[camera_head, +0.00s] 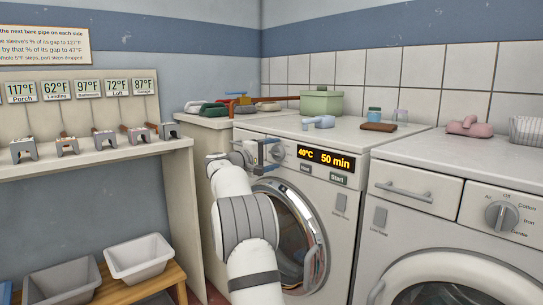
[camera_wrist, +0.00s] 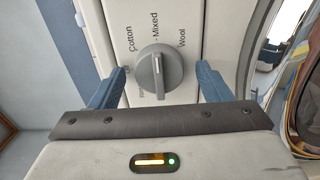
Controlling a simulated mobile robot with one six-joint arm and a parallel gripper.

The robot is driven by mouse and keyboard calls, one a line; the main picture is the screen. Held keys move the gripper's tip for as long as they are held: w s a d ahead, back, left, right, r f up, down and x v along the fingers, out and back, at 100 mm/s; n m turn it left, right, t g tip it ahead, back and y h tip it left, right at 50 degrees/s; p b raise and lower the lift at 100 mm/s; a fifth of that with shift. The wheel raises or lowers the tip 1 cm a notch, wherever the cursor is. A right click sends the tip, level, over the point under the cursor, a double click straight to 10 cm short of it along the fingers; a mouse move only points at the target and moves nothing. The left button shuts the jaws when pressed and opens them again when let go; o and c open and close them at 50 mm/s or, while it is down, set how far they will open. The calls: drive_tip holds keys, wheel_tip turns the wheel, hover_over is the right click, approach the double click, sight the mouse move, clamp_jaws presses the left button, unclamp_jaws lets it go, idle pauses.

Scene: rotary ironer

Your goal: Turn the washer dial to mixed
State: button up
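The washer dial (camera_wrist: 160,72) is a grey round knob with a raised ridge. In the wrist view, the ridge runs nearly upright, its upper end towards the "Mixed" label (camera_wrist: 154,32). "Cotton" is to the left and "Wool" to the right. I cannot tell which ridge end is the pointer. My gripper (camera_wrist: 158,86) is open, with one blue finger on each side of the dial and gaps between. In the head view, my gripper (camera_head: 262,154) is at the left washer's panel and the dial (camera_head: 277,153) is partly hidden behind it.
The left washer's display (camera_head: 326,159) reads 40°C and 50 min, with a Start button (camera_head: 337,178) below. A second machine with its own dial (camera_head: 502,216) stands at right. A shelf (camera_head: 95,158) and grey and white bins (camera_head: 139,258) are at left.

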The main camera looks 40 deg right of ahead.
drive_tip(key=shift+a, duration=0.15)
drive_tip(key=shift+a+r, duration=0.1)
drive_tip(key=shift+a, duration=0.25)
drive_tip(key=a+p, duration=0.1)
drive_tip(key=a, duration=0.5)
drive_tip(key=shift+s+a+p, duration=0.3)
drive_tip(key=shift+a+p, duration=0.1)
